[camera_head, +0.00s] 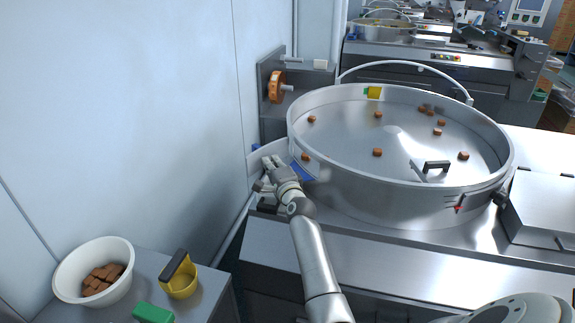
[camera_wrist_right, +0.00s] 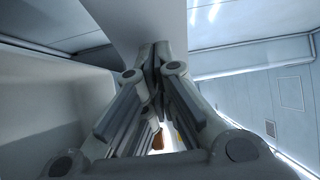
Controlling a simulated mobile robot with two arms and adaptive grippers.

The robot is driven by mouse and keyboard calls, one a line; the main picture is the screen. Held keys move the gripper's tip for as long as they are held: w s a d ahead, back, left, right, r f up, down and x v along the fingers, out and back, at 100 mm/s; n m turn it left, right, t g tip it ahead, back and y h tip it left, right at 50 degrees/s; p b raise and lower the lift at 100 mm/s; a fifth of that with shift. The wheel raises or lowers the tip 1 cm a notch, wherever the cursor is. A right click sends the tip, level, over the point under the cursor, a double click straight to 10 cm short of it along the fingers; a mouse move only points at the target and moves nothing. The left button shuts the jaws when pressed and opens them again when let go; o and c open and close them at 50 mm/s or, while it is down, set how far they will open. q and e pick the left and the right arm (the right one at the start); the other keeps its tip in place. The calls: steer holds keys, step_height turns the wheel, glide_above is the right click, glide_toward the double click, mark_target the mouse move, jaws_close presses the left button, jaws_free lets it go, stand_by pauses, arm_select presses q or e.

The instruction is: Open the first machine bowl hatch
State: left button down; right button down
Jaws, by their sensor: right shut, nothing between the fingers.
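The first machine's bowl (camera_head: 400,190) is a wide, round steel pan on the steel machine at centre right. Inside it, a small plate with a black handle (camera_head: 437,165) stands near the front wall. I cannot tell whether this plate is the hatch. At the bowl's left side, a blue surface (camera_head: 302,171) shows just beside the wall. My right gripper (camera_head: 268,170) is shut and empty, just left of the bowl's wall near the blue surface. I cannot tell whether it touches anything. In the right wrist view its fingers (camera_wrist_right: 155,55) meet. My left gripper is out of view.
Several brown pieces (camera_head: 378,152) lie scattered in the bowl. At lower left, a side table holds a white bowl (camera_head: 68,277) of brown pieces, a yellow scoop (camera_head: 181,282) and a green item (camera_head: 153,313). A pale wall (camera_head: 150,110) stands close on the left. More machines stand behind.

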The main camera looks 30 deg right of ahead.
steer(key=shift+w+a, duration=0.4)
steer(key=shift+w, duration=0.3)
